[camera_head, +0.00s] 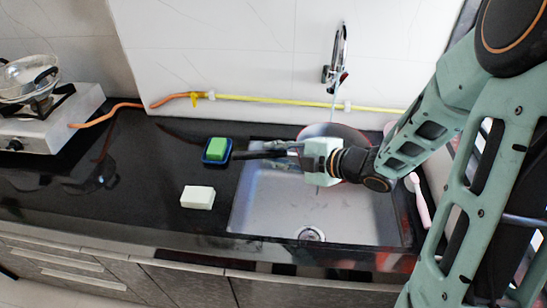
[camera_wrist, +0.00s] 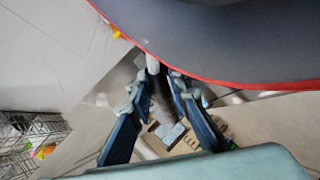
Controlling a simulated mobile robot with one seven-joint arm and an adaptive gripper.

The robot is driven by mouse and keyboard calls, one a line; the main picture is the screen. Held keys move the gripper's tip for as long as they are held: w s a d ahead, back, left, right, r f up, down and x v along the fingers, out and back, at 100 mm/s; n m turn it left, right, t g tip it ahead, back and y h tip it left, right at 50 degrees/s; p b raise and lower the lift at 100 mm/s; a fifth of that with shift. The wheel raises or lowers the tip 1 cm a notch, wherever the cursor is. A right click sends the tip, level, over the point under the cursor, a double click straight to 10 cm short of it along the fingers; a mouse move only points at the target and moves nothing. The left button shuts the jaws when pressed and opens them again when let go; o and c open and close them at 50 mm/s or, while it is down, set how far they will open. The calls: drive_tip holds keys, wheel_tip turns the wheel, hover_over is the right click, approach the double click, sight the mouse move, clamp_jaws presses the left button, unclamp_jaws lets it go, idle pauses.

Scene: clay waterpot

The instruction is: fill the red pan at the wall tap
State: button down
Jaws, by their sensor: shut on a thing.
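The red pan (camera_head: 342,130) is over the back of the sink, below the wall tap (camera_head: 338,62), partly hidden behind my gripper (camera_head: 292,149) and forearm. In the wrist view, the pan's grey surface and red rim (camera_wrist: 250,84) fill the upper right. A thin pale streak drops from the tap toward the pan and looks like water. The water level inside the pan cannot be made out.
The steel sink (camera_head: 275,205) is open below my gripper. A green sponge (camera_head: 216,148) in a blue dish and a white block (camera_head: 198,197) lie on the black counter to its left. A gas stove (camera_head: 45,115) stands far left. A yellow hose (camera_head: 270,98) runs along the wall.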

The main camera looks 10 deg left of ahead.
drive_tip(key=w+p, duration=0.2)
drive_tip(key=w, duration=0.7)
idle(7.1)
